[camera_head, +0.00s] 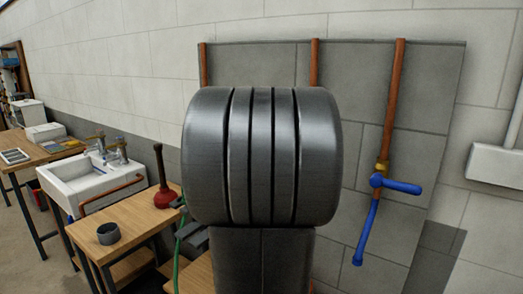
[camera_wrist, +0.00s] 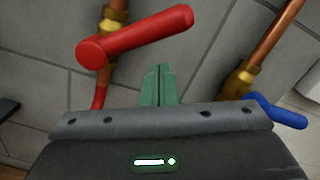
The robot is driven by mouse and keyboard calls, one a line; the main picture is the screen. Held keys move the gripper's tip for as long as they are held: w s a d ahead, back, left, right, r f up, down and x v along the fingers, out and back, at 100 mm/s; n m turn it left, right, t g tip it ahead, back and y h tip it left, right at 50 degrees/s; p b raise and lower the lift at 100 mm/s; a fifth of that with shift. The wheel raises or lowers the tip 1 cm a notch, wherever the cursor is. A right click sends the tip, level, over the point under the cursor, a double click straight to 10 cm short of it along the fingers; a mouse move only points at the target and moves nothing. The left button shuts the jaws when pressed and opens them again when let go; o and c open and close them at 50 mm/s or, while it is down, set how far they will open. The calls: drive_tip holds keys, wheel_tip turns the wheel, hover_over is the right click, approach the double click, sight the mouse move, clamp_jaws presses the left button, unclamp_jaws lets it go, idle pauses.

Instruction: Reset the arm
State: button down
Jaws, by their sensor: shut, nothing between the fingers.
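My gripper (camera_wrist: 158,72) shows in the wrist view with its two green fingers pressed together and nothing between them. It points toward the grey tiled wall panel, just below and right of a red valve handle (camera_wrist: 145,35) on a brass fitting. A blue valve handle (camera_wrist: 276,112) on a copper pipe is to its right. In the head view my own dark arm link fills the middle and hides the gripper and the red valve. The blue valve handle also shows in the head view (camera_head: 400,186), on the right copper pipe.
A wooden table (camera_head: 150,217) at the left holds a grey ring-shaped cup (camera_head: 108,233) and a red plunger (camera_head: 165,195). A white sink (camera_head: 85,178) stands behind it. A white box (camera_head: 497,165) is on the wall at the right.

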drive_tip(key=shift+w+a+f+m+p, duration=0.1)
drive_tip(key=shift+f+m+p, duration=0.8)
drive_tip(key=shift+m, duration=0.9)
drive_tip(key=shift+f, duration=0.25)
drive_tip(key=shift+f, duration=0.1)
